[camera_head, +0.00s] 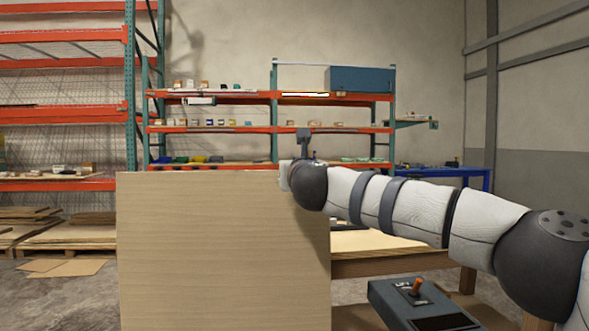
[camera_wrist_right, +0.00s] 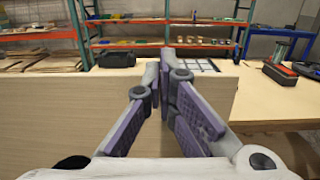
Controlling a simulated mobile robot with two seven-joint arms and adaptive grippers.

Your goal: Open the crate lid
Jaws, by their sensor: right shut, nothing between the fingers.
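A large light-wood panel (camera_head: 215,250), seemingly the crate lid, stands upright in front of me with its top edge level. The rest of the crate cannot be made out. The panel also fills the lower part of the right wrist view (camera_wrist_right: 60,115). My right arm reaches in from the right to the panel's upper right corner. In the wrist view my right gripper (camera_wrist_right: 165,75) is shut with nothing between its purple-padded fingers. Its tips are near the panel's top edge; I cannot tell whether they touch it. My left gripper is not in view.
A wooden table (camera_head: 370,241) stands behind the panel. A grey control box with an orange lever (camera_head: 415,288) is at the lower right. A black case (camera_wrist_right: 117,59) shows beyond the panel. Orange-and-teal shelves (camera_head: 210,95) line the back wall, with a blue table (camera_head: 445,172) at right.

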